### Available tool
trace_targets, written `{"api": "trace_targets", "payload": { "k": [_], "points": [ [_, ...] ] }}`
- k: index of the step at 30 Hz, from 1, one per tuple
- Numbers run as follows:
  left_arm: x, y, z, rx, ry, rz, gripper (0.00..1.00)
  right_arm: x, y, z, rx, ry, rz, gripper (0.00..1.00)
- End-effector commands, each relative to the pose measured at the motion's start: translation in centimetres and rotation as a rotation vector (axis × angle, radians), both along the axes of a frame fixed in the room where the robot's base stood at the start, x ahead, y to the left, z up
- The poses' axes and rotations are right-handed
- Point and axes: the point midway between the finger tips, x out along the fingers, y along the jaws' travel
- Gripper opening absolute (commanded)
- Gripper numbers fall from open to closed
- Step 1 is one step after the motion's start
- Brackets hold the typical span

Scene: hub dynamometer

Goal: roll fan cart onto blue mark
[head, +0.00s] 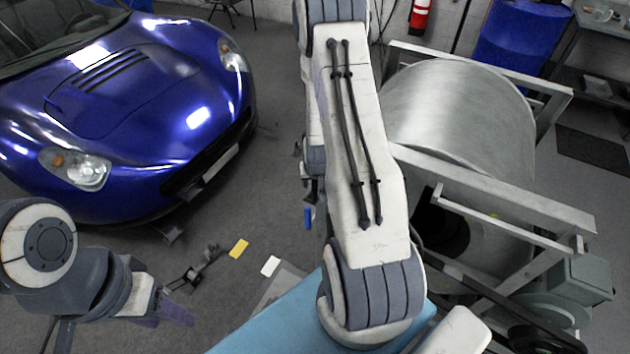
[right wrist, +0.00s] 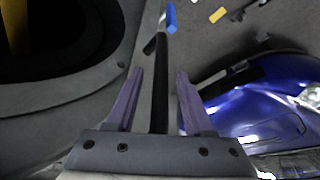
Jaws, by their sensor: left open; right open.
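The fan cart appears to be the large grey metal drum (head: 455,115) in a frame at the right of the head view. A dark rounded housing (right wrist: 95,75) fills the left of the right wrist view. My right gripper (right wrist: 160,75) is open, with a black bar (right wrist: 159,90) between its fingers, neither clearly touching. In the head view my right arm hides this gripper. A small blue patch (head: 308,217), apparently the blue mark, shows left of that arm; blue also shows beyond the bar in the wrist view (right wrist: 171,17). My left gripper (head: 172,312) is open and empty at lower left.
A blue car (head: 130,110) stands at the upper left. Yellow (head: 239,249) and white (head: 270,265) patches lie on the floor. A light-blue surface (head: 285,325) is at the bottom centre.

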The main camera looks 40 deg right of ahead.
Motion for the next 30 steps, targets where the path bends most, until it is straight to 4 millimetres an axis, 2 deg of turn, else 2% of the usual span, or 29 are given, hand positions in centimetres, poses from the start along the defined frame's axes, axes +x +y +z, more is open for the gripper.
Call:
{"api": "trace_targets", "payload": {
  "k": [5,8,9,10,30],
  "points": [
    [0.00,0.00,0.00,0.000,0.000,0.000,0.52,0.02,-0.01,0.01,-0.001,-0.001,0.000,0.52],
    [0.00,0.00,-0.01,0.000,0.000,0.000,0.52,0.02,0.00,0.02,0.000,0.000,0.000,0.18],
    [0.00,0.00,-0.01,0.000,0.000,0.000,0.52,0.02,0.00,0.02,0.000,0.000,0.000,0.02],
    [0.00,0.00,-0.01,0.000,0.000,0.000,0.52,0.02,0.00,0.02,0.000,0.000,0.000,0.00],
    [0.00,0.00,0.00,0.000,0.000,0.000,0.52,0.00,0.01,0.05,0.000,0.000,0.000,0.00]
  ]
}}
